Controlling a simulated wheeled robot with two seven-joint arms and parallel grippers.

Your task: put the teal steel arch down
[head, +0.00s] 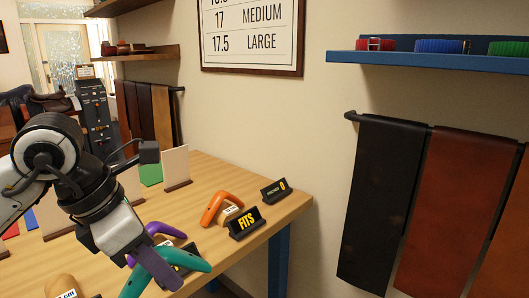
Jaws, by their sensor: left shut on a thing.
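The teal steel arch (183,257) is in the lower middle of the head view, at the front of the wooden table. My left gripper (158,268) is shut on it, with a finger lying across the arch. The gripper hides part of the arch and some of the table behind it. I cannot tell whether the arch touches the table. My right gripper is not in view.
On the wooden table (270,210) are an orange arch (216,206), a purple arch (163,230), and a black FITS sign (246,223). A smaller dark sign (275,191) stands near the right corner. White upright cards (176,166) stand at the back. Leather hides (380,200) hang at right.

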